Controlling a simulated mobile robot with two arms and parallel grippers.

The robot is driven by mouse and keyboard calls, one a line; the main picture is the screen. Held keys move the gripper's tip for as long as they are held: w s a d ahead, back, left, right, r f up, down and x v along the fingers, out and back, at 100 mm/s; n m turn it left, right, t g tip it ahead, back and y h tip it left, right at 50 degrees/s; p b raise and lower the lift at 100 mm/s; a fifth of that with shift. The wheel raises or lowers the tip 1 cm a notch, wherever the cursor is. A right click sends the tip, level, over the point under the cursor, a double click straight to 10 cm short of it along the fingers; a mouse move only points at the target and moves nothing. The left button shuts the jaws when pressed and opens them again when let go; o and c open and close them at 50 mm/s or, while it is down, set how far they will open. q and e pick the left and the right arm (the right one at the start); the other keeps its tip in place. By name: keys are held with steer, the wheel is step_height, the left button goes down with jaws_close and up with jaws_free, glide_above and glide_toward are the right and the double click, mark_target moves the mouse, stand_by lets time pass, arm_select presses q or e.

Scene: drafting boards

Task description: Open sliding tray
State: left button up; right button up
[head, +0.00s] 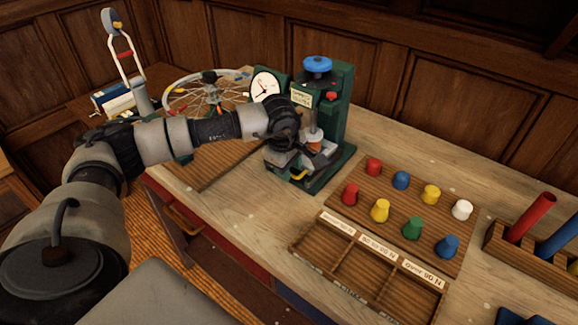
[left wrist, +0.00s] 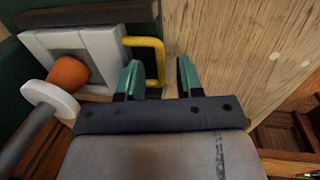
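A green press-like tester (head: 342,110) with a blue knob stands on the bench. Its pale grey sliding tray (left wrist: 103,46), with a yellow U-shaped handle (head: 298,175), sits low at the front. In the left wrist view the handle (left wrist: 160,62) sticks out from the tray's edge. My left gripper (left wrist: 160,80) is open; its green fingers lie either side of the handle's outer bar, with gaps visible. In the head view my left wrist hides part of the tray. An orange plug (left wrist: 68,73) lies over the tray under a white disc. My right gripper is not in view.
A peg board (head: 330,200) with several coloured pegs and a three-compartment wooden box (head: 345,262) lie right of the tester. A spoked wheel (head: 180,95) and white dial (head: 265,86) stand behind my arm. Bare bench (head: 250,200) lies in front of the tester.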

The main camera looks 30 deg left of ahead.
arm_select(q)
steer(key=shift+f, duration=0.4)
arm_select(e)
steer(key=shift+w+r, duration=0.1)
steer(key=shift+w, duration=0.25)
arm_select(q)
steer(key=shift+c, duration=0.5)
jaws_close()
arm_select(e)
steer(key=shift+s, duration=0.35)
